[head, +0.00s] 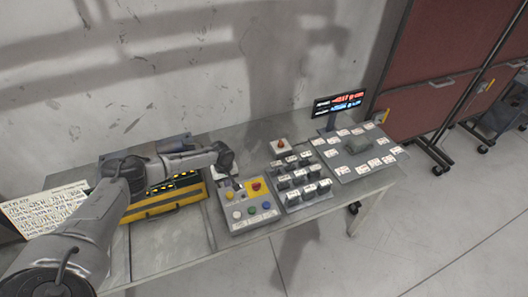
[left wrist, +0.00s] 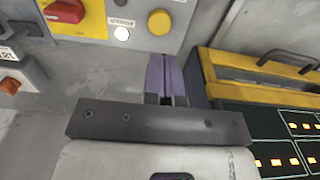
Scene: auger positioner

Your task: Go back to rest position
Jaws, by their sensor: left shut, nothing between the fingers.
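My left arm reaches in from the left in the head view, over the yellow-and-black case. My right gripper is in neither view.
The grey table (head: 275,240) carries the yellow-and-black case (head: 165,208), a block of black switches (head: 303,192), a labelled panel (head: 355,168) and a small display (head: 339,103). A wall stands behind; red cabinets (head: 455,45) stand at the right. The floor at the front right is clear.

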